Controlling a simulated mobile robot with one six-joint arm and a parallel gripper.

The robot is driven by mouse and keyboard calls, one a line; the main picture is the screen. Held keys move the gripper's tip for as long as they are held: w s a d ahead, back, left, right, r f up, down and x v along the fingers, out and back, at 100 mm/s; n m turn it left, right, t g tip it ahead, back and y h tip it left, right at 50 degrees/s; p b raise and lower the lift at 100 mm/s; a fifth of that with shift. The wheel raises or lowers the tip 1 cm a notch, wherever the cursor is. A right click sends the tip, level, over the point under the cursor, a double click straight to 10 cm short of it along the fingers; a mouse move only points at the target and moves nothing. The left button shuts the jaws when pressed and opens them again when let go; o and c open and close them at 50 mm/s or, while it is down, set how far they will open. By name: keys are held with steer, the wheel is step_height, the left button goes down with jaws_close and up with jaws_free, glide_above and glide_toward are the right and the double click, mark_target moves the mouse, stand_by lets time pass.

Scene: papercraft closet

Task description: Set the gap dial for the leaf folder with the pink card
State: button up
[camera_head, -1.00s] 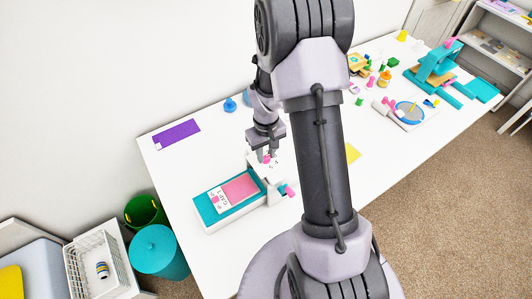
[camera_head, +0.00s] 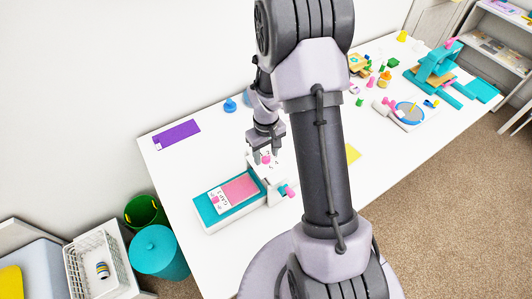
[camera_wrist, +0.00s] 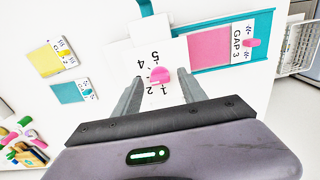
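The leaf folder (camera_head: 228,213) is a teal and white tray on the table's near left part. It holds a pink card (camera_head: 240,188) with a white label, which reads GAP 3 in the wrist view (camera_wrist: 240,42). At its right end is a white block with the gap dial, a pink knob (camera_wrist: 159,76) ringed by printed numbers; 1, 2, 4 and 5 show. I cannot tell which number the knob points at. My gripper (camera_head: 268,156) is open above the dial, with one finger on each side of the knob and gaps between.
A yellow card (camera_wrist: 47,60) and a teal card (camera_wrist: 73,91) lie on the table. A pink crank knob (camera_head: 289,191) sticks out of the folder's right side. A purple sheet (camera_head: 176,134) lies at the back left. A teal press (camera_head: 436,65) stands at the far right.

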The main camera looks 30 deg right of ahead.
mark_target(266, 156)
step_height(266, 156, up, 17)
steer(key=p, duration=0.3)
steer(key=shift+r, duration=0.2)
